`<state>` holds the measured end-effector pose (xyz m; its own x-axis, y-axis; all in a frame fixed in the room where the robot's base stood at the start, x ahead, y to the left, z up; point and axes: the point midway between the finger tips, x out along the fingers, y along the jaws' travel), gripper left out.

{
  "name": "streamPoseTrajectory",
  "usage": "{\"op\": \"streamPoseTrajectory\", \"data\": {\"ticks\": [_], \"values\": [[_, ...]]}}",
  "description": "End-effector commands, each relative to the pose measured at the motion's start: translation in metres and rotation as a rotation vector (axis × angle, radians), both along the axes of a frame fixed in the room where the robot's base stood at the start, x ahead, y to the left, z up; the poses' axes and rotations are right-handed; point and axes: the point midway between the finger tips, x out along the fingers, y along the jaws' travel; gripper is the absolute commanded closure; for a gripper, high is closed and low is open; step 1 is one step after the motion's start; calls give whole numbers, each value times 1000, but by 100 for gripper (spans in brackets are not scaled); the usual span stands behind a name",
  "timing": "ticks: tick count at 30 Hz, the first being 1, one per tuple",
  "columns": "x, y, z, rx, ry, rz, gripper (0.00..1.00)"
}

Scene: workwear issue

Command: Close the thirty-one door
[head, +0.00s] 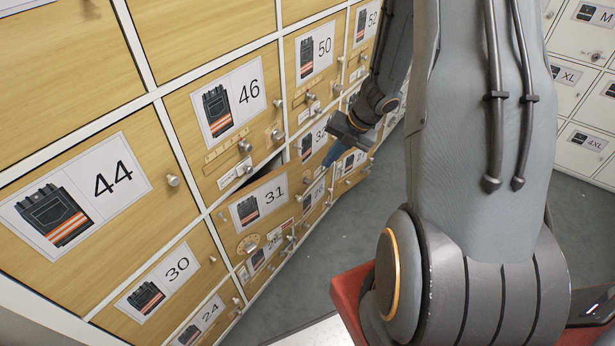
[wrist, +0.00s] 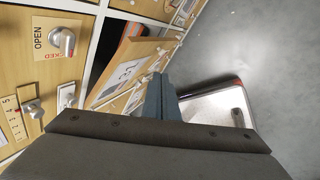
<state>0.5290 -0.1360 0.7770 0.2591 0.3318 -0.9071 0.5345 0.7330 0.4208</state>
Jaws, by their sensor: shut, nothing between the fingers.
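The thirty-one door (head: 275,190) is a light wood locker door with a white label showing a dark garment and "31". It stands ajar, with a dark gap along its upper edge below the 46 door (head: 205,165). In the wrist view the thirty-one door (wrist: 128,72) tilts out from the white frame, with the dark inside showing behind it. My gripper (head: 332,157) is to the right of the door's label in the head view. Its blue-grey fingers (wrist: 160,97) are shut and empty, close to the outer side of the door; contact cannot be told.
Wooden doors 44 (head: 150,195), 30 (head: 205,250) and 50 (head: 335,65) surround it, with protruding knobs and latches. A lock plate marked OPEN (wrist: 42,40) shows in the wrist view. White lockers (head: 580,90) stand at right. The grey floor (head: 340,235) between is clear.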

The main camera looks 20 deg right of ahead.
Motion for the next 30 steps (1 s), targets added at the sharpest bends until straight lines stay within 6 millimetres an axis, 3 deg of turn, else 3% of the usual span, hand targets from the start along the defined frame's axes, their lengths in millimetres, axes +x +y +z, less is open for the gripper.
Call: {"op": "streamPoseTrajectory", "data": {"ticks": [1, 3, 10, 17, 30], "values": [[1, -7, -11, 67, 29, -114, 100], [-1, -12, -13, 160, 77, -262, 100], [-6, -22, -13, 367, 197, -569, 100], [-5, -18, -18, 410, 227, -628, 100], [21, 22, -82, 407, 228, -625, 100]]}}
